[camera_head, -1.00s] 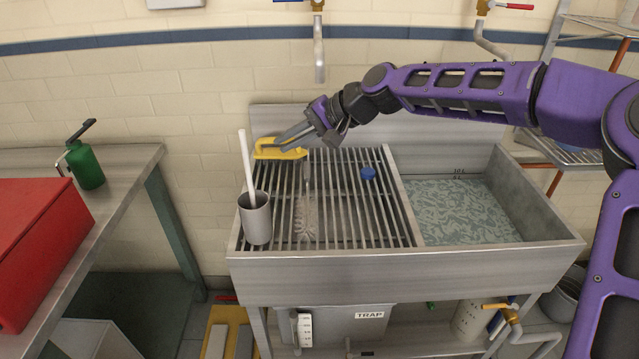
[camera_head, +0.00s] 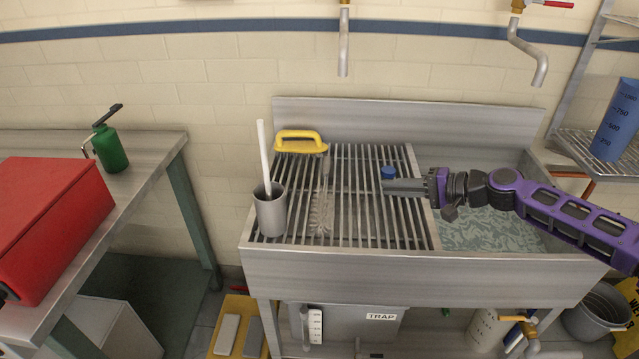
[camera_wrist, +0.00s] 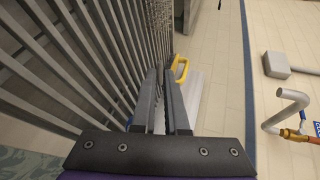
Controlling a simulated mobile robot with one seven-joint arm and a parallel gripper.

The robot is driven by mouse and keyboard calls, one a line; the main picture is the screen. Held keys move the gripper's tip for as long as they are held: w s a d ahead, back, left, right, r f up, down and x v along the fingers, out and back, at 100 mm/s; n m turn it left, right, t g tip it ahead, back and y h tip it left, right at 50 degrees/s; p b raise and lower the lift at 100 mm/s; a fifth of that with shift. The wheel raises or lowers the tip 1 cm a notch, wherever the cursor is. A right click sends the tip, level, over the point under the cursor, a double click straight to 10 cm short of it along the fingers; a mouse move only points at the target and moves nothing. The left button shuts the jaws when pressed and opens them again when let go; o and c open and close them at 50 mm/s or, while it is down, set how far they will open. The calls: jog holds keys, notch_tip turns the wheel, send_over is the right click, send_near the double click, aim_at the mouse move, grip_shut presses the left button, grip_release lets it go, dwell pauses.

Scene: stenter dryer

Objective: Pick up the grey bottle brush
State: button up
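The grey bottle brush (camera_head: 322,208) lies on the slatted rack in the head view. Its pale bristles point toward the front and its thin grey handle runs toward the back wall. My gripper (camera_head: 386,186) is over the right part of the rack, to the right of the brush and apart from it. In the wrist view the two fingers (camera_wrist: 162,75) stand a little apart with nothing visible between them, so it is open and empty. I cannot make out the brush clearly in the wrist view.
A blue cap (camera_head: 388,173) sits on the rack close to my gripper. A yellow-handled brush (camera_head: 300,147) lies at the back left. A grey cup (camera_head: 270,213) with a white stick stands left of the brush. A water-filled basin (camera_head: 490,232) is at right.

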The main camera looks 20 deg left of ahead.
jog(key=x, duration=1.7)
jog(key=shift+s+a+f, duration=0.1)
grip_shut()
dwell(0.8)
